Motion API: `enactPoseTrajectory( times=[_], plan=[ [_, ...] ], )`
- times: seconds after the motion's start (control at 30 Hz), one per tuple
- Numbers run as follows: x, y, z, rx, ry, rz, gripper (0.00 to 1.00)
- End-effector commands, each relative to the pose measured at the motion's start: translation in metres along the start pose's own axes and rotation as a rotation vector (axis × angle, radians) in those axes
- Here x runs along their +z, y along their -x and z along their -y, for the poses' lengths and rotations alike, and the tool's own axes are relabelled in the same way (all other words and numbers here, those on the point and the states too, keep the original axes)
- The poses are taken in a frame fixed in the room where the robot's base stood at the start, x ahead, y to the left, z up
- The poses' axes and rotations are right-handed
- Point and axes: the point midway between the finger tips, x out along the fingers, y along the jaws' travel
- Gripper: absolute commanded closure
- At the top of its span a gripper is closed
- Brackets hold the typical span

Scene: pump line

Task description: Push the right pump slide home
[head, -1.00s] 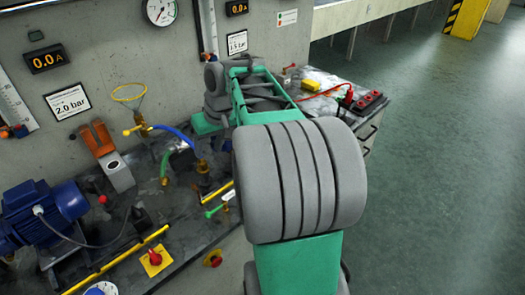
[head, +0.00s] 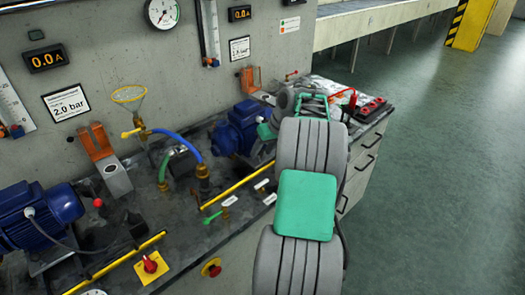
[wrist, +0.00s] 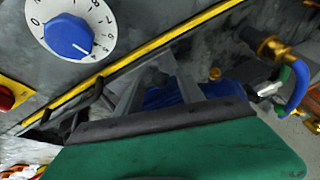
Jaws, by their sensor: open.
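The right pump shows in the head view as a blue motor (head: 237,130) on the bench. Its right-hand side and the slide are largely hidden behind my arm, so I cannot tell how far in the slide is. In the wrist view a blue motor body (wrist: 180,94) lies behind my grey fingers. My gripper (wrist: 160,68) is open, with nothing seen between its fingers, and is near the pump. I cannot tell whether it touches anything.
A yellow rail (head: 245,185) runs along the bench front; a white dial with a blue knob (wrist: 68,36) is close in the wrist view. Red terminals (head: 371,108) lie right. Floor on the right is clear.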

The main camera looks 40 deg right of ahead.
Motion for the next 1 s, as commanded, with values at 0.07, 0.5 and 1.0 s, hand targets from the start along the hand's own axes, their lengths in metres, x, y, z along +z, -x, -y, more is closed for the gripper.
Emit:
enactPoseTrajectory(
  times=[0.07, 0.5, 1.0],
  plan=[
    [-0.0002, 0.0003, 0.0001, 0.0, 0.0, 0.0, 0.55],
    [-0.0002, 0.0005, 0.0003, 0.0, 0.0, 0.0, 0.88],
    [-0.0003, 0.0007, 0.0002, 0.0, 0.0, -0.001, 1.0]
  ],
)
